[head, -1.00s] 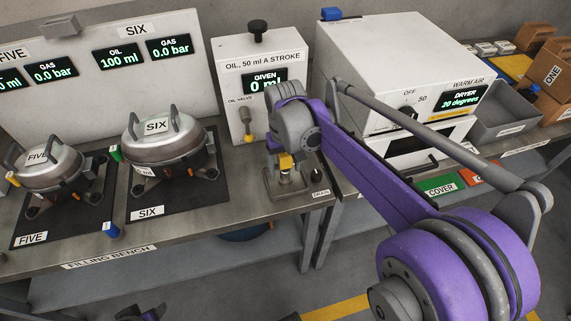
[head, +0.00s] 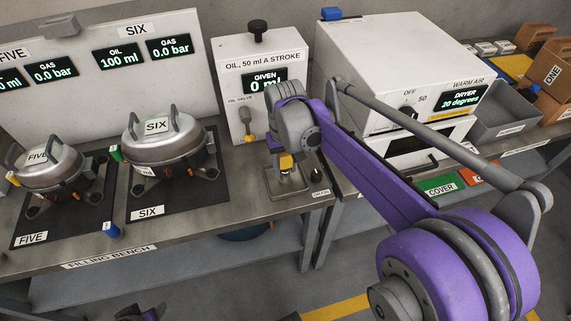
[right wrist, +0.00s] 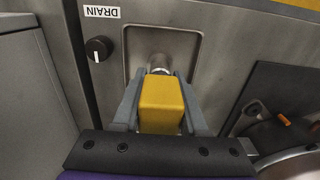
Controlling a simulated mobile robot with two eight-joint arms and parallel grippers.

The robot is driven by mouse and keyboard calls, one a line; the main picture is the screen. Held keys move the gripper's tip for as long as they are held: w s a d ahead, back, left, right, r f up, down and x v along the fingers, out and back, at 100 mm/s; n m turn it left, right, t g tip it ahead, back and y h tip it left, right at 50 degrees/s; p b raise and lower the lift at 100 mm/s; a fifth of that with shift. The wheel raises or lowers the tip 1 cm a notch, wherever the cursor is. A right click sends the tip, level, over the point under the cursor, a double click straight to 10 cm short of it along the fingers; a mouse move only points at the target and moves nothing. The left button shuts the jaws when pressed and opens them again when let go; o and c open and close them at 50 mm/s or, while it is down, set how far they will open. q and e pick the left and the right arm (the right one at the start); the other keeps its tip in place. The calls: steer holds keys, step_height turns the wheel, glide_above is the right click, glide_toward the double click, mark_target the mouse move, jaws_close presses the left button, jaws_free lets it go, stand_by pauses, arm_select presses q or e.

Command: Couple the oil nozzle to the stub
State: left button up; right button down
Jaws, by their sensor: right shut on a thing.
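My right gripper (head: 286,168) is shut on the yellow block of the oil nozzle (right wrist: 162,104). In the right wrist view its two grey fingers (right wrist: 160,108) lie on either side of the block. The nozzle is over the recessed drain plate (head: 301,190) at the right end of the filling bench. A round metal piece (right wrist: 159,63) shows just beyond the block, above the recess. I cannot tell whether it is the nozzle's tip or a separate stub. Compressor SIX (head: 168,146) stands left of the gripper, apart from it. No stub on it can be made out clearly. My left gripper's fingers are not visible.
Compressor FIVE (head: 47,166) stands farther left on its mat. The oil dispenser (head: 232,88), with its oil valve lever, stands behind the gripper. A drain knob (right wrist: 99,48) is beside the recess. The warm air dryer (head: 390,60) is to the right. Bare bench (head: 236,180) lies between SIX's mat and the drain.

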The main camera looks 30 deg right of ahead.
steer(key=shift+r, duration=0.15)
steer(key=shift+r+p, duration=2.05)
steer(key=shift+r, duration=0.8)
